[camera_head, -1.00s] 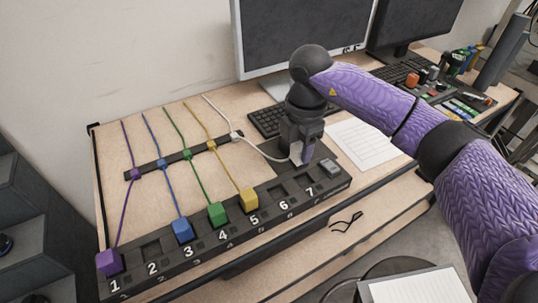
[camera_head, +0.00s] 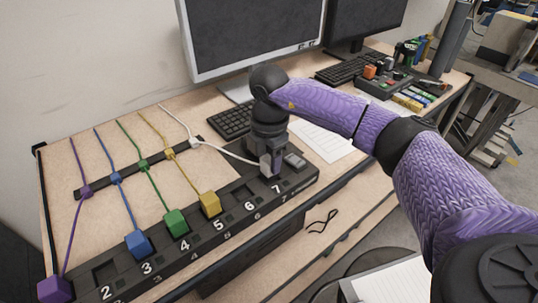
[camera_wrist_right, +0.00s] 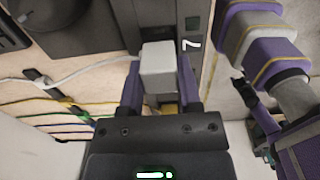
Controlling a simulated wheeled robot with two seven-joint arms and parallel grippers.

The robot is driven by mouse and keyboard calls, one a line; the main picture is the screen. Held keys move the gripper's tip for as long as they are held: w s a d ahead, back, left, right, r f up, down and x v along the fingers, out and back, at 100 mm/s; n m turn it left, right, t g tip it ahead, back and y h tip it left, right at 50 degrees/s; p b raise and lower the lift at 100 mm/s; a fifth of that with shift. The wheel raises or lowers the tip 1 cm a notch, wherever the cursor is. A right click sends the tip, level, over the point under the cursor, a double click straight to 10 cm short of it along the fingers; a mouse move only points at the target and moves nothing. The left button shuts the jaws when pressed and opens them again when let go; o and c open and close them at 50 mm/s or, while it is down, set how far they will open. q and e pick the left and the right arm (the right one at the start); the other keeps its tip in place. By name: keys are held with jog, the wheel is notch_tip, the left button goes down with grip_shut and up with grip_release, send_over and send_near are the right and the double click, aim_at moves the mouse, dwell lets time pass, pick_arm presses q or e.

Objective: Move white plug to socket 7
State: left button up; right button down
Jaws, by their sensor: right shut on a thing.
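My right gripper (camera_head: 269,167) is shut on the white plug (camera_wrist_right: 158,62), which sits between its two purple fingers in the right wrist view. A small pale part of the plug (camera_head: 265,166) shows in the head view. The gripper is low at socket 7, just behind the label 7 (camera_head: 278,189) on the dark socket strip (camera_head: 190,258). The socket opening is hidden by the gripper and plug, so I cannot tell whether the plug is in it. The white cable (camera_head: 226,153) runs from the plug to the rear holder.
Purple (camera_head: 54,290), blue (camera_head: 137,244), green (camera_head: 175,222) and yellow (camera_head: 209,204) plugs sit in sockets 1, 3, 4 and 5. Sockets 2 and 6 look empty. A grey box (camera_head: 294,160) stands close right of the gripper. A keyboard (camera_head: 230,121) and monitor are behind.

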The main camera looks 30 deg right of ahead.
dwell(0.4)
jog(key=shift+p, duration=0.55)
jog(key=shift+f, duration=0.6)
dwell(1.2)
jog(key=shift+f, duration=0.2)
dwell(0.5)
grip_release()
jog(key=shift+r, duration=0.1)
